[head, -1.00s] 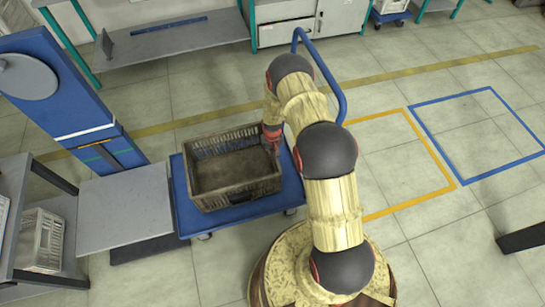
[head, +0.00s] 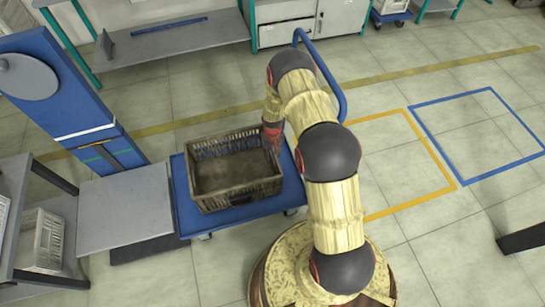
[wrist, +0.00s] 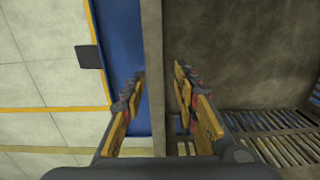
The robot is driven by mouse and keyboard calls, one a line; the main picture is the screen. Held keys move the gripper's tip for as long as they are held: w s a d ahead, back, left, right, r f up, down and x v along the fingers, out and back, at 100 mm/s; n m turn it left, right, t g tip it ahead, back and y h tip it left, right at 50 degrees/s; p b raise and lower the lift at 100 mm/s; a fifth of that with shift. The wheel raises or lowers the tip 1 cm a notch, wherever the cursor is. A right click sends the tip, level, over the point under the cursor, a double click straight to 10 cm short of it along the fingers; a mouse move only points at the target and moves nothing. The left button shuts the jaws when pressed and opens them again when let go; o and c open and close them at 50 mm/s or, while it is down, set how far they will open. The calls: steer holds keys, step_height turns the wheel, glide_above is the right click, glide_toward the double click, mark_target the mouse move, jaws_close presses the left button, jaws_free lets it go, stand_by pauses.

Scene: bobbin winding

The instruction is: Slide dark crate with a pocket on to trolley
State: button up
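The dark crate (head: 228,195) is a worn grey-brown box with slatted walls and an empty-looking inside. It sits upright on the blue trolley (head: 181,205), within the deck's outline. My gripper (wrist: 158,75) is at the crate's right wall, near its far right corner, in the head view. In the wrist view its fingers straddle that wall (wrist: 152,45), one outside and one inside. A gap shows beside the inner finger, so the gripper looks open. The fingertips are mostly hidden in the head view (head: 271,142). I cannot make out a separate pocket.
A grey platform (head: 125,210) adjoins the trolley's left side, beside a blue column (head: 75,95). A grey shelf with a light crate (head: 42,240) stands far left. The trolley's blue handle (head: 343,100) rises behind my arm. Marked floor at the right is clear.

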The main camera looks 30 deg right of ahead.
mark_target(276, 159)
step_height(276, 159, up, 10)
steer(key=shift+f, duration=0.1)
stand_by(0.6)
steer(key=shift+g, duration=0.8)
steer(key=s, duration=0.1)
steer(key=s+a, duration=0.1)
steer(key=s, duration=0.3)
steer(key=shift+s+a+f, duration=0.1)
steer(key=shift+a+f, duration=0.05)
steer(key=shift+f, duration=0.15)
steer(key=s+a+r+t+p, duration=0.2)
steer(key=s+a+r, duration=0.2)
steer(key=r, duration=1.4)
steer(key=s+a+r+n+t+p, duration=0.1)
steer(key=s+a+r, duration=0.3)
steer(key=s+r, duration=0.7)
steer(key=s+a+r+n+t+p, duration=0.1)
steer(key=s+a+r+t, duration=0.3)
steer(key=r, duration=2.2)
steer(key=s+p, duration=0.1)
steer(key=s, duration=0.3)
steer(key=shift+s+a+r+p, duration=0.15)
steer(key=shift+a+r+p, duration=0.1)
steer(key=shift+p, duration=0.05)
